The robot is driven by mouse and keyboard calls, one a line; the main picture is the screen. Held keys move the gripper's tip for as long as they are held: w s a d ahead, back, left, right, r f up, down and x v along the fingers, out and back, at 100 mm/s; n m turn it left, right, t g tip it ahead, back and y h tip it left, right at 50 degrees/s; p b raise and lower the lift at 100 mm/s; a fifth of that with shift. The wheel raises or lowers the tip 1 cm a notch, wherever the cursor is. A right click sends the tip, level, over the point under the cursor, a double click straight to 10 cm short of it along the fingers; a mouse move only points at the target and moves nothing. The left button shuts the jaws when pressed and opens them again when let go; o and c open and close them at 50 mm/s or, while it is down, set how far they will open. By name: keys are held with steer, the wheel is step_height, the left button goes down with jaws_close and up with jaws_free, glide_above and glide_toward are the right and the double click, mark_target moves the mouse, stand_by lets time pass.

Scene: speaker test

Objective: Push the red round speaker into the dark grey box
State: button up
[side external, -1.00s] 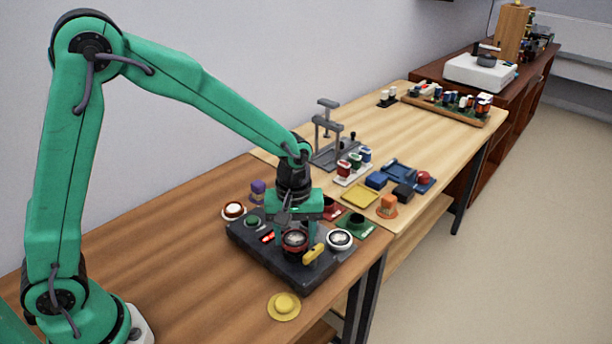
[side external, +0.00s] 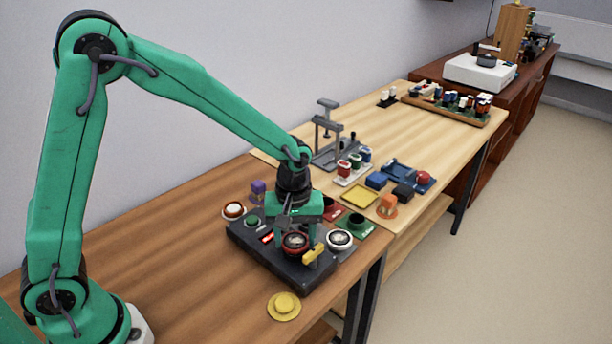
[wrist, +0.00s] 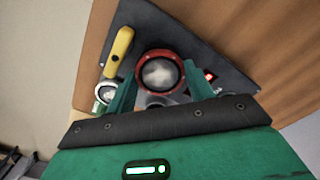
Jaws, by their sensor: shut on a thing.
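The red round speaker (side external: 295,243) has a red rim and a pale grey centre. It sits at the top of the dark grey box (side external: 275,262), and I cannot tell how deep it is in it. My gripper (side external: 296,236) points down over the box, shut on the speaker. In the wrist view the speaker (wrist: 160,72) lies between the two green fingers (wrist: 158,76), with the dark box top (wrist: 195,42) behind it. Its lower edge there is partly hidden.
The box carries a yellow lever (side external: 313,253), a green button (side external: 252,221) and a lit red display (side external: 266,238). A white-rimmed round speaker (side external: 339,239) is close on the right. A yellow disc (side external: 284,306) lies in front.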

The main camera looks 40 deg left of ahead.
steer(key=shift+f, duration=0.65)
stand_by(0.9)
steer(key=o, duration=1)
steer(key=shift+r, duration=3.75)
steer(key=shift+r, duration=0.1)
